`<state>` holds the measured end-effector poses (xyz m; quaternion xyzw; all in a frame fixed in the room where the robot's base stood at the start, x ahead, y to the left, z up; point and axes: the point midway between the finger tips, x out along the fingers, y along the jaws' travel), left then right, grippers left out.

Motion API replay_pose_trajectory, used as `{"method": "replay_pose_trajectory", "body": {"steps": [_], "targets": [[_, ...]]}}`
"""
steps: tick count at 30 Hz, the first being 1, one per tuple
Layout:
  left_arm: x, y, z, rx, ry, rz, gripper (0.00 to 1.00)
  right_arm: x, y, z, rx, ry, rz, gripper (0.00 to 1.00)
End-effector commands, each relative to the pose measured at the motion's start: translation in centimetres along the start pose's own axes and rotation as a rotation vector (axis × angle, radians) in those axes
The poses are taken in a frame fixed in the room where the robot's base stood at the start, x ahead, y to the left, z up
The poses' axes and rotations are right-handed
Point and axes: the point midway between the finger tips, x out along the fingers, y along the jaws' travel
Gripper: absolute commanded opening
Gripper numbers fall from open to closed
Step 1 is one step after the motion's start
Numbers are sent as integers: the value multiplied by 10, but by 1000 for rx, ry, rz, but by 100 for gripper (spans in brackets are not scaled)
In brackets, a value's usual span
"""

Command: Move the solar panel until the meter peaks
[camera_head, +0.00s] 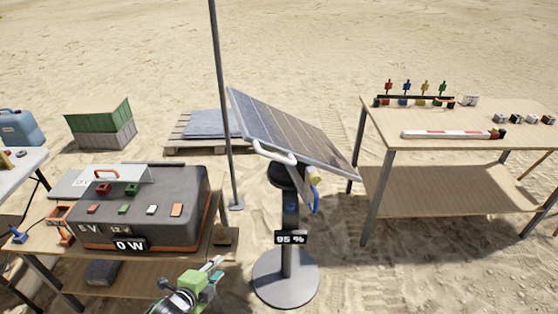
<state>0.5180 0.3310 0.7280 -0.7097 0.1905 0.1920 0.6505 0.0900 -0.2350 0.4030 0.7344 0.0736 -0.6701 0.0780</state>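The solar panel (285,128) is a dark tilted sheet on a grey post with a round base (286,279). It slopes down toward the right. A white handle (274,152) curves along its near edge. A small display (290,238) on the post seems to read 95 %. A display (130,245) on the dark power box (188,205) reads 0 W. My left gripper (214,269), with a green part, is at the bottom centre, left of the post and apart from the panel. Its finger opening is not clear. My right gripper is not in view.
A thin upright pole (222,100) stands close to the panel's left edge. A wooden table (375,140) with small coloured parts and a red-white bar (445,134) is at right. The workbench (218,250) under the power box is left. A pallet (180,146) lies behind on open sand.

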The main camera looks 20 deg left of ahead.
Motion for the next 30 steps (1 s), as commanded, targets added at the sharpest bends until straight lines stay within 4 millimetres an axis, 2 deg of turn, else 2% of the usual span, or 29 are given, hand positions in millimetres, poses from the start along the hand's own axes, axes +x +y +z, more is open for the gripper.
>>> {"method": "replay_pose_trajectory", "body": {"steps": [1, 3, 6, 9, 12, 15, 17, 23, 30], "targets": [[-7, -56, -11, 135, 32, -94, 28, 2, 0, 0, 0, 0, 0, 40], [-24, -122, -30, 323, 61, -214, 28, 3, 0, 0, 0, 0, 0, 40], [-58, -199, -61, 564, 81, -371, 28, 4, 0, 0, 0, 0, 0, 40], [-91, -250, -89, 749, 83, -497, 28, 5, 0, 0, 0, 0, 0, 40], [-116, -279, -109, 868, 78, -580, 28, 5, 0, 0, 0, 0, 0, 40], [-129, -293, -118, 926, 73, -620, 28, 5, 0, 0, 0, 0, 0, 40], [-130, -296, -121, 937, 71, -628, 28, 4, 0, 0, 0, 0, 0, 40], [-113, -310, -128, 936, 69, -631, 28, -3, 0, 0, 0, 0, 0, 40], [-74, -332, -143, 933, 69, -629, 28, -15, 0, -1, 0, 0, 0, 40]]}}
